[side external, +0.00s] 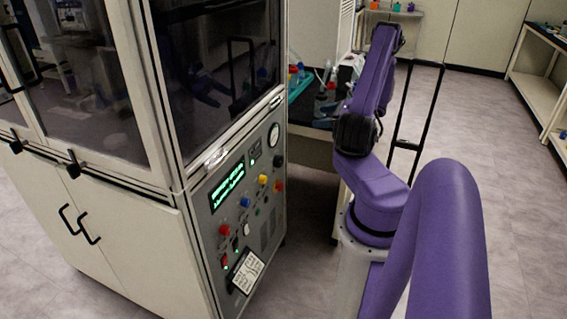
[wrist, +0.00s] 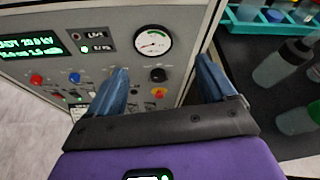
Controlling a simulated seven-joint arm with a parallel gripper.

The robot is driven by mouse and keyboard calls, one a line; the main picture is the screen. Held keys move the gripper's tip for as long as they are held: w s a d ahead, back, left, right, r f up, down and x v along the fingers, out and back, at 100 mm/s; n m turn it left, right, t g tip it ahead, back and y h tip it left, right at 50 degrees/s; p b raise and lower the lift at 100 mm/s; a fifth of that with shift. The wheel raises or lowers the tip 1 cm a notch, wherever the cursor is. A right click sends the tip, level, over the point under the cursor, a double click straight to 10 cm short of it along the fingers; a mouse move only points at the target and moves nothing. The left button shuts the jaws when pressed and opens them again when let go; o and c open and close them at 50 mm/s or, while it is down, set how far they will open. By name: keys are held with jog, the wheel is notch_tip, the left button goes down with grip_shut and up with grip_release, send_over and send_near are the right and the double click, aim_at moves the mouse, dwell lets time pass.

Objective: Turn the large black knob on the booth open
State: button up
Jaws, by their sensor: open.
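The booth's grey control panel (side external: 240,185) carries a large black knob (side external: 278,160) near its right edge, below the round gauge. In the wrist view the black knob (wrist: 158,75) shows between my two blue fingers, beyond their tips. My gripper (wrist: 162,64) is open and empty, and its fingers point toward the panel. I see no contact with the knob.
The gauge (wrist: 152,42) sits just above the knob, and a red-and-yellow button (wrist: 158,92) just below. A dark bench (side external: 310,110) with bottles and a teal tray (wrist: 262,22) stands close to the right of the panel. Open floor lies at the right.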

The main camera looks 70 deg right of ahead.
send_near(281, 162)
jog(key=x, duration=0.9)
jog(key=shift+d, duration=0.15)
jog(key=c, duration=1.1)
